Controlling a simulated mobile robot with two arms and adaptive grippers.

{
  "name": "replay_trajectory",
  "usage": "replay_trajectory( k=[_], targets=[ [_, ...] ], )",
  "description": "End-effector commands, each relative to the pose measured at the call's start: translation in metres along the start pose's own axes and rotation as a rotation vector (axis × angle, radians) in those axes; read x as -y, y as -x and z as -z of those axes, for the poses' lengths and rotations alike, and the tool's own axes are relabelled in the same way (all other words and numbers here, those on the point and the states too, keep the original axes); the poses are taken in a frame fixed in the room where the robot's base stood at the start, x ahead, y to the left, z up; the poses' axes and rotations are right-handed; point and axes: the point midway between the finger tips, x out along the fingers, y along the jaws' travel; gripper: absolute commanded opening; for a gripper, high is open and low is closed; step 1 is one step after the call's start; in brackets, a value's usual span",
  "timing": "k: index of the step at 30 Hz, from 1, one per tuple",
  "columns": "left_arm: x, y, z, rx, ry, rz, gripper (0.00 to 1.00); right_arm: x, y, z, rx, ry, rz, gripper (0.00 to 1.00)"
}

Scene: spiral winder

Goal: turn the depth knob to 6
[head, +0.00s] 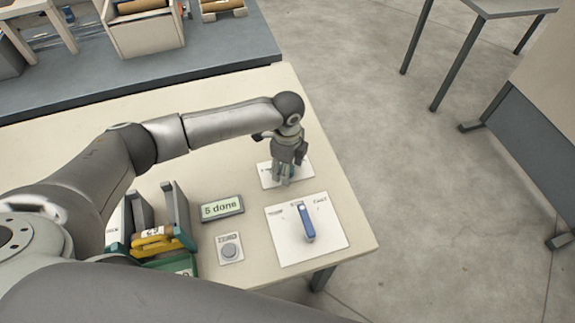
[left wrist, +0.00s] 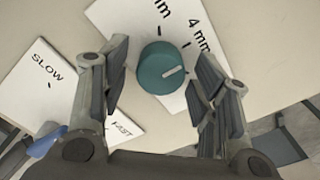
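The teal depth knob (left wrist: 163,66) has a white pointer line and sits on a white plate (left wrist: 125,18) with tick marks. The label "4 mm" is readable; another label ending in "m" is cut off. The pointer aims right and slightly up, clockwise of the "4 mm" tick; the mark it faces is hidden by a finger. My left gripper (left wrist: 160,84) is open, its fingers on either side of the knob with gaps visible. In the head view the left gripper (head: 284,178) is over the plate and hides most of the knob. My right gripper is not in view.
Near the gripper, a white plate (head: 335,245) carries a blue lever (head: 306,222); the wrist view shows SLOW and FAST on it. A display (head: 222,208) reads "5 done". A button plate (head: 230,248) and a rack with a yellow item (head: 155,240) stand left.

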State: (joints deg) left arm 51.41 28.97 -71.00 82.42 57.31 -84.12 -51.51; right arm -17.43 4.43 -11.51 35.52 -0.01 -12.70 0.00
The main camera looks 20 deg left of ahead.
Motion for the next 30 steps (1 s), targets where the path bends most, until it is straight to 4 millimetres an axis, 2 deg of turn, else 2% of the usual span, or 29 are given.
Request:
replay_trajectory(
  k=[1,9,20,30],
  targets=[
    [0.0,0.0,0.0,0.0,0.0,0.0,0.46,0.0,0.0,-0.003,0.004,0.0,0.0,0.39],
    [0.0,0.0,0.0,0.0,0.0,0.0,0.12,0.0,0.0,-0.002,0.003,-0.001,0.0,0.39],
    [0.0,0.002,0.0,-0.001,-0.062,-0.001,0.12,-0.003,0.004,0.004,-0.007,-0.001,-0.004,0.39],
    [-0.001,0.002,0.0,-0.001,-0.316,-0.001,0.12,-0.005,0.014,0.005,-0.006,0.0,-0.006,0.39]
  ],
)
